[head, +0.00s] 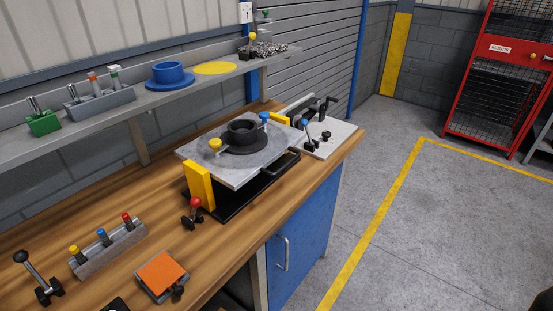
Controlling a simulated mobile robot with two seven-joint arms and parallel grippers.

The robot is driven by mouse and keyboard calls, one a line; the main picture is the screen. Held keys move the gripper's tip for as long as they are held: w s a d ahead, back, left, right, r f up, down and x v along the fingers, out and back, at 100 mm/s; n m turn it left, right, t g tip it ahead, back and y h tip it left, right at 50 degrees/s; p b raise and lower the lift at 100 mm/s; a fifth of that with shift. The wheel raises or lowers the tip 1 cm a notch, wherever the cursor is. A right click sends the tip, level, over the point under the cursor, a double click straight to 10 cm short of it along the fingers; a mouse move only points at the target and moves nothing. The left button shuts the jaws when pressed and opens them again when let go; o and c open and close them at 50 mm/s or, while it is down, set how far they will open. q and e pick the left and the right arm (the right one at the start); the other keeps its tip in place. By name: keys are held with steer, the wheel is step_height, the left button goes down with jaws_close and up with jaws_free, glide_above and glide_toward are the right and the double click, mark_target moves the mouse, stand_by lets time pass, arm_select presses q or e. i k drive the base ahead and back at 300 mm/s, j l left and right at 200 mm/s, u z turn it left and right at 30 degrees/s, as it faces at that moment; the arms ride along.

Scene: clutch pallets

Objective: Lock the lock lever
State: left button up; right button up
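I cannot tell for sure which part is the lock lever. A lever with a blue knob (305,124) stands by the white plate (340,137) at the right end of the bench, leaning slightly. A larger black-knobbed lever (37,275) tilts to the left at the lower left. A grey pallet (205,160) carries a black ring-shaped part (243,133), with yellow and blue knobs beside it. Neither gripper is in view.
Yellow blocks (199,186) stand at the pallet, over a black tray (235,200). A grey knob rack (108,250) and an orange pad (163,275) lie at front left. A shelf (150,102) runs above the bench. The floor (425,230) at right is clear.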

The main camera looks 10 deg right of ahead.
mark_target(195, 202)
steer(key=i+l, duration=0.1)
steer(key=l, duration=0.4)
steer(key=i+l+u, duration=0.15)
steer(key=l, duration=0.9)
steer(key=i+u, duration=0.05)
